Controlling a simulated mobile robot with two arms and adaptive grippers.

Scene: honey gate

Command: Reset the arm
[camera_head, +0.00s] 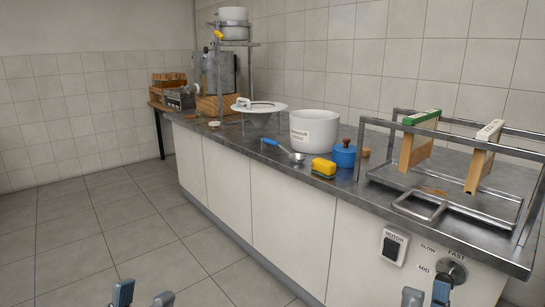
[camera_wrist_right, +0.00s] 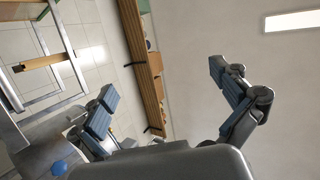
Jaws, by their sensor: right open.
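My left gripper (camera_head: 143,296) shows at the bottom left of the head view. Only its fingertips are in the picture; they stand apart with nothing visible between them. My right gripper (camera_head: 427,295) shows at the bottom right of the head view, in front of the counter's front panel. In the right wrist view the right gripper (camera_wrist_right: 165,88) is wide open and empty, with its two blue-padded fingers far apart. Most of both arms is hidden.
The long counter (camera_head: 230,195) runs along the wall. It bears a white pot (camera_head: 314,132), a blue jar (camera_head: 344,155), a yellow sponge (camera_head: 323,167), a blue-handled tool (camera_head: 285,150) and a metal rack (camera_head: 450,205) with wooden frames (camera_head: 482,157). The floor (camera_head: 100,225) at left is clear.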

